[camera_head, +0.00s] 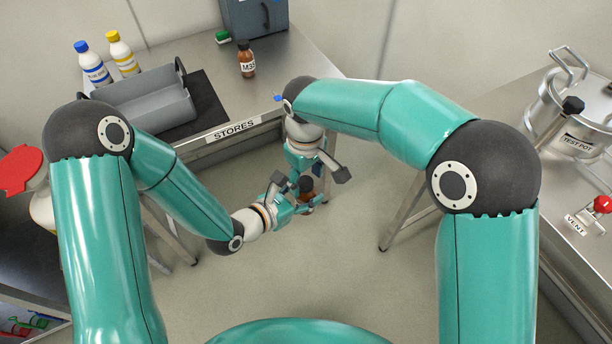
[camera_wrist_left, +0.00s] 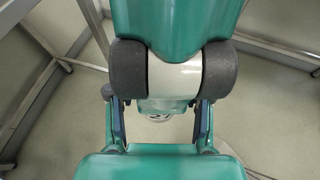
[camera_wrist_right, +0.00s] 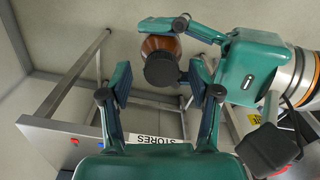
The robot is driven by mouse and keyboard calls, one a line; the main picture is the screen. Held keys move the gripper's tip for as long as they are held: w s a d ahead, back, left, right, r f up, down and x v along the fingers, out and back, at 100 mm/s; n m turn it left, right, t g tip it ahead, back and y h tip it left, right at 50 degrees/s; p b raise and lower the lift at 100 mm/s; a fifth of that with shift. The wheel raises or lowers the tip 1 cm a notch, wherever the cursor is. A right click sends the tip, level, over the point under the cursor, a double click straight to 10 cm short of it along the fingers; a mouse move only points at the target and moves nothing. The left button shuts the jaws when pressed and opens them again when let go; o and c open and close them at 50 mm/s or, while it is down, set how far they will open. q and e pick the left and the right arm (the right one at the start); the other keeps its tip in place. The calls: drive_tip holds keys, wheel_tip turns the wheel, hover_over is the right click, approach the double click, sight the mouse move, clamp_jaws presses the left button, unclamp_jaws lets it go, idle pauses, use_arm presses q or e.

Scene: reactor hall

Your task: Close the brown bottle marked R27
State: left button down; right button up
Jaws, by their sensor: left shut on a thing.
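A brown bottle (camera_head: 307,195) is held in my left gripper (camera_head: 308,202), above the floor in front of the table. In the right wrist view the bottle (camera_wrist_right: 160,43) shows nearly end-on, with a round black cap (camera_wrist_right: 163,69) at its near end.
The stores table (camera_head: 290,70) holds a brown bottle marked M33 (camera_head: 246,60), a grey tray (camera_head: 150,105), blue-capped (camera_head: 93,66) and yellow-capped (camera_head: 122,55) bottles, and a small blue item (camera_head: 277,98). A test pot (camera_head: 575,110) stands right. Floor between is clear.

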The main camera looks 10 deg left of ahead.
wheel_tip(320, 180, up, 12)
idle(0.8)
idle(0.3)
